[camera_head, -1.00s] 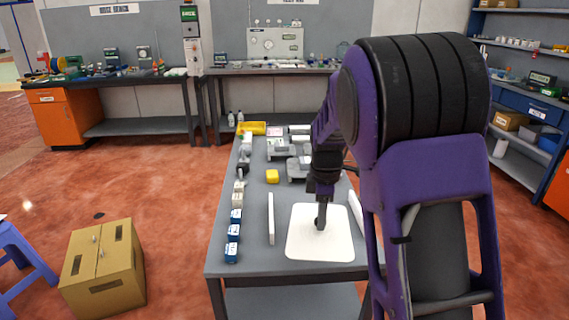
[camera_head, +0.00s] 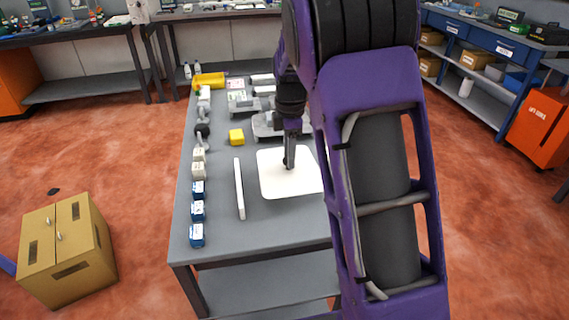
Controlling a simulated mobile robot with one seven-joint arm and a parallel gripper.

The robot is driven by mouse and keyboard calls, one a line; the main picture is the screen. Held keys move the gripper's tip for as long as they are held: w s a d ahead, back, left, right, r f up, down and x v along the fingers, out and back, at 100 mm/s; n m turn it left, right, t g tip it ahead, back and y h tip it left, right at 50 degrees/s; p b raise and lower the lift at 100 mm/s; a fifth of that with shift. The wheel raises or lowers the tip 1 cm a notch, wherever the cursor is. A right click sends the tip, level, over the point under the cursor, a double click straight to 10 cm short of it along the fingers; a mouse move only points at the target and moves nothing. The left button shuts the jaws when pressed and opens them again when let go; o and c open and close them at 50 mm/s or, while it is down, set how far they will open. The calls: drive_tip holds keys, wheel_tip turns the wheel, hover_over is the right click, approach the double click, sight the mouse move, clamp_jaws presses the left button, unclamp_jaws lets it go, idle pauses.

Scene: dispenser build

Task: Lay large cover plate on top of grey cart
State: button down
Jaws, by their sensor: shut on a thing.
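The large cover plate (camera_head: 275,183) is a flat white square with rounded corners, in the head view over the front half of a grey table. My gripper (camera_head: 288,164) points down and is shut on the plate near its middle. The exact grip is too small to see. My arm hides the plate's right edge. I cannot tell whether the plate touches the surface beneath. The grey table (camera_head: 270,223) has a flat top and a lower shelf and is the only likely grey cart in view.
A thin white panel (camera_head: 239,190) stands left of the plate. Blue-and-white boxes (camera_head: 197,235) line the left edge. My arm hides the table's right side.

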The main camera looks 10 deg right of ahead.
wheel_tip(320, 180, down, 5)
drive_tip(key=c, duration=0.5)
unclamp_jaws()
wheel_tip(320, 180, up, 12)
drive_tip(key=shift+s+r+p, duration=0.1)
drive_tip(key=shift+s+p, duration=0.05)
drive_tip(key=shift+p, duration=0.35)
